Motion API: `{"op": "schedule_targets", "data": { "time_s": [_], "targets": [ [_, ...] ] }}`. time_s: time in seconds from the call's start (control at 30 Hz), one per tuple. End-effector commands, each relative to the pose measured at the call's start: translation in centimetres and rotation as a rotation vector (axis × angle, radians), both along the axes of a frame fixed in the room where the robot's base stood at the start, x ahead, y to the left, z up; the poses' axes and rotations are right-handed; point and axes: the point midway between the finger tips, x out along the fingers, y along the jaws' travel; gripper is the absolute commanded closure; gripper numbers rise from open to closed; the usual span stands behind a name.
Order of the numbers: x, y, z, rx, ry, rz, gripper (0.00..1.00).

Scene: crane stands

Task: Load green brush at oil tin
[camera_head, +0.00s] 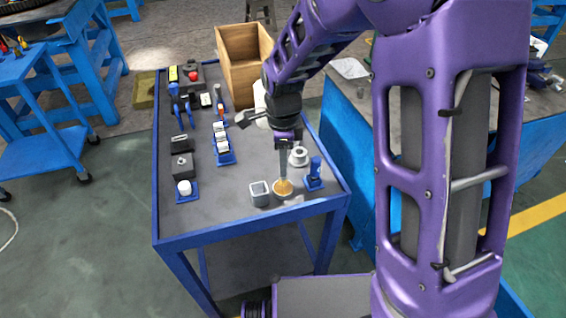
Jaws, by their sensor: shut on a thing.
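My gripper (287,141) points down over the front right part of the blue-framed cart. It is shut on the green brush (283,164), whose grey-green handle hangs upright below the fingers. The brush's lower end meets the oil tin (284,189), a small round tin with a golden top near the cart's front edge. I cannot tell whether the bristles touch the oil or stay just above it. The fingers are small and partly dark in this view.
A grey square cup (259,194) stands just left of the tin. A blue stand (315,174) and a white ring-shaped part (298,156) are close on the right. An open wooden box (242,85) is at the back. Several blocks and holders line the left side.

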Motion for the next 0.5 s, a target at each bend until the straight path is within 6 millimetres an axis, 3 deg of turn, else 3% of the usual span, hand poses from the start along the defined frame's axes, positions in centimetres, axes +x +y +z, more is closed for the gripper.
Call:
{"op": "schedule_targets", "data": {
  "time_s": [0.5],
  "targets": [
    [0.1, 0.0, 4.7, 0.001, -0.003, 0.000, 1.00]
  ]
}}
